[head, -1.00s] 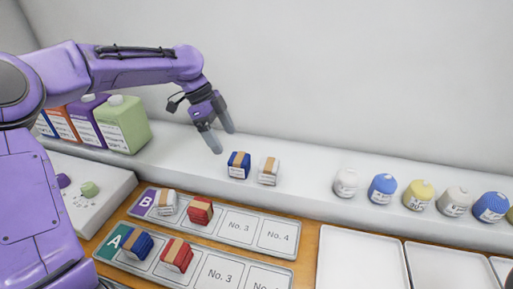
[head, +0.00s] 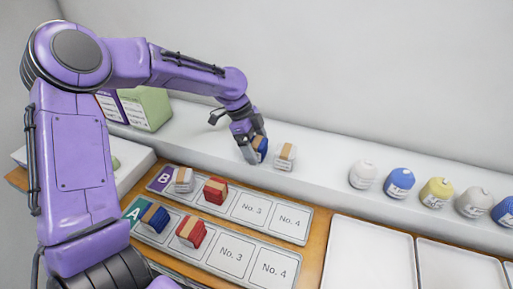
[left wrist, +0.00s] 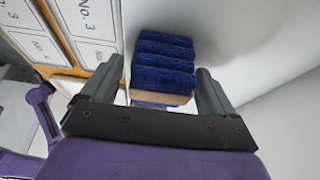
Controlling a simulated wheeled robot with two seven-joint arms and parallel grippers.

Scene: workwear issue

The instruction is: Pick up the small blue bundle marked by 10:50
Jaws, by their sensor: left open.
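The small blue bundle (head: 262,144) with a tan band stands on the white shelf, partly hidden by my left gripper in the head view. My left gripper (head: 255,153) is lowered over it from above. In the left wrist view the blue bundle (left wrist: 163,62) lies between the two open fingers of the left gripper (left wrist: 155,88), one finger on each side. I cannot tell whether the fingers touch it. Any writing on its label is not readable. Another blue bundle (head: 155,217) sits in row A. My right gripper is not in view.
A white bundle (head: 284,156) stands just right of the blue one. Row B (head: 248,208) and row A (head: 233,254) mats hold white, red and blue bundles, with empty No. 3 and No. 4 places. Yarn-like caps (head: 399,183) line the shelf at right. White trays (head: 365,255) lie in front.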

